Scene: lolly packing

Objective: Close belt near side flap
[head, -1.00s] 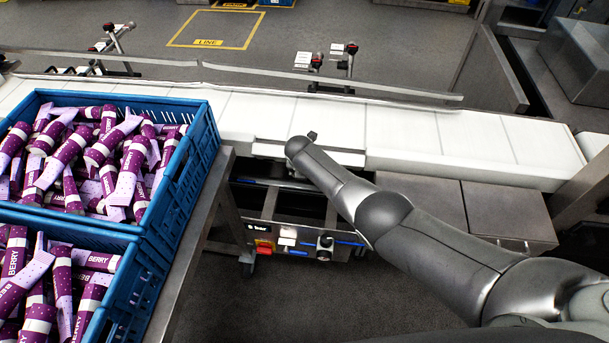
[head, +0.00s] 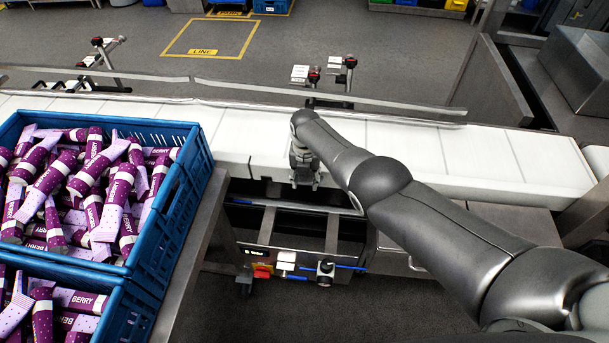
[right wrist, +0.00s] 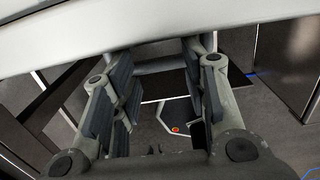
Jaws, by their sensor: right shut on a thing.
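The white belt (head: 405,150) runs across the head view. My right gripper (head: 304,180) points down at the belt's near edge, below my wrist. In the right wrist view its two dark-padded fingers (right wrist: 160,75) stand apart, with a pale grey piece (right wrist: 165,65) across between their tips. I take this piece for the near side flap, though its outline is largely hidden. A broad pale panel (right wrist: 120,25) fills the top of that view. In the head view my wrist and gripper cover the flap area. My left gripper is not in view.
Blue crates of purple berry tubes (head: 205,160) stand close at the left. A metal cabinet (head: 430,245) and an underframe with knobs (head: 300,255) lie below the belt. A metal guide rail (head: 390,110) and two clamp posts (head: 349,75) line the far side.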

